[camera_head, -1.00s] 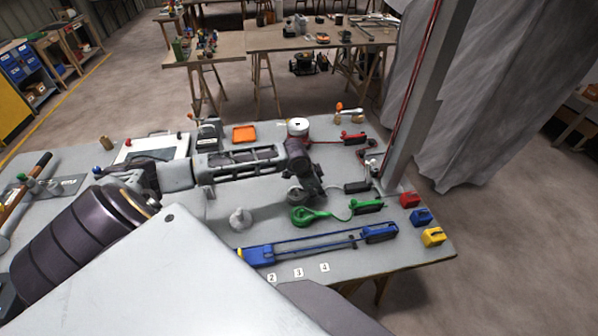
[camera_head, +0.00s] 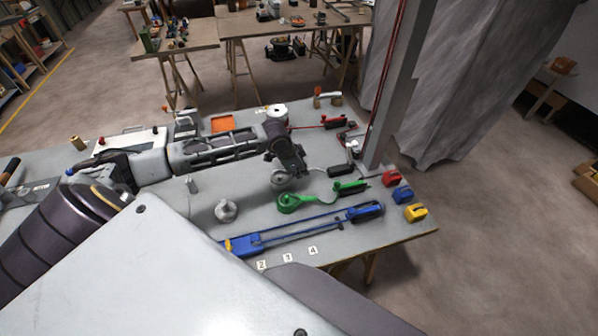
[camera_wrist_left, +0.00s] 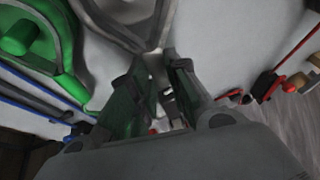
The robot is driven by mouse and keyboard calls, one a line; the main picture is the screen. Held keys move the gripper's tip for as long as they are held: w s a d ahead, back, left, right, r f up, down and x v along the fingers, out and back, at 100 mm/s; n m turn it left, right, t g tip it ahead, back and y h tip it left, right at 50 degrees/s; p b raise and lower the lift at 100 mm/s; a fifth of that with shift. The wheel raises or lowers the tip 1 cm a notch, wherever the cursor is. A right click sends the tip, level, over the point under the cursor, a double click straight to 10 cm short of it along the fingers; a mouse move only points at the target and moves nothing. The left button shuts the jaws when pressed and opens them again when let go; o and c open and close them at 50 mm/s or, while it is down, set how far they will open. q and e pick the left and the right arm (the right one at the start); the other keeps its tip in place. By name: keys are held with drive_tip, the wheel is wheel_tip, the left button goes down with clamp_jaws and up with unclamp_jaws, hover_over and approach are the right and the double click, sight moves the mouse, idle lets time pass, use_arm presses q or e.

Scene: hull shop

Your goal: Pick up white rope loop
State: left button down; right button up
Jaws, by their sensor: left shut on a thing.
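My left gripper (camera_head: 291,172) points down over the far right part of the grey worktable. It is shut on the white rope loop (camera_head: 281,181), which shows as a pale ring under its fingers. In the left wrist view the pale rope (camera_wrist_left: 112,22) curves across the top and reaches the fingertips (camera_wrist_left: 160,60). The fingers hide the exact grip, and I cannot tell how far the loop is off the table. My right gripper is not in view.
A green looped strap (camera_head: 290,203) lies close in front of the loop, and a blue strap tool (camera_head: 300,232) nearer. A pale round knot (camera_head: 226,211) lies to the left. A grey post (camera_head: 398,95) stands behind right. Red, blue and yellow blocks line the right edge.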

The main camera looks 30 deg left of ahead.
use_arm(q)
drive_tip(key=shift+r, duration=3.95)
drive_tip(key=shift+a+f+n, duration=0.1)
drive_tip(key=shift+a+n, duration=0.05)
drive_tip(key=shift+n, duration=0.15)
